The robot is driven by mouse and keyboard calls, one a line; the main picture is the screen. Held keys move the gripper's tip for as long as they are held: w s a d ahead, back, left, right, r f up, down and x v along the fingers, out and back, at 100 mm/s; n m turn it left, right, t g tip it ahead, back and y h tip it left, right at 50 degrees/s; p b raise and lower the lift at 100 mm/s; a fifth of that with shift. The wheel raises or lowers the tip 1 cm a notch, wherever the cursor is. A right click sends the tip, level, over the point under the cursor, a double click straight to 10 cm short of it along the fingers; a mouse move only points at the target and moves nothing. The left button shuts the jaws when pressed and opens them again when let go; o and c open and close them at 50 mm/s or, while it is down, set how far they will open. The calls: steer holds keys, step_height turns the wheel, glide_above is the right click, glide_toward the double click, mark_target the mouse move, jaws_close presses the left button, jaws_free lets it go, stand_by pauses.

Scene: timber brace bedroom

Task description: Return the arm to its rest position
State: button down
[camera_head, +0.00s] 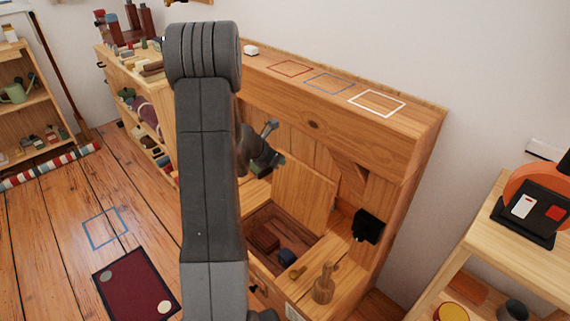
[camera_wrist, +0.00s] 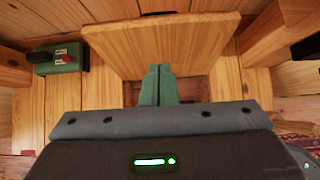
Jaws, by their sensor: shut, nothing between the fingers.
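My grey arm rises through the middle of the head view and hides part of the wooden cabinet (camera_head: 350,130). My gripper (camera_head: 279,159) is beyond it, in front of the cabinet's open recess. In the wrist view its two green fingers (camera_wrist: 158,82) are together with nothing between them. A plain wooden panel (camera_wrist: 165,45) lies just past the fingertips. I cannot tell whether they touch it.
An open drawer (camera_head: 284,222) holds small items. A wooden peg (camera_head: 323,284) stands on the ledge beside a black block (camera_head: 366,227). Open floor (camera_head: 50,240) lies left.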

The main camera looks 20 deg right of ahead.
steer(key=shift+s+a+r, duration=0.1)
steer(key=shift+a+r, duration=0.15)
steer(key=shift+r, duration=0.1)
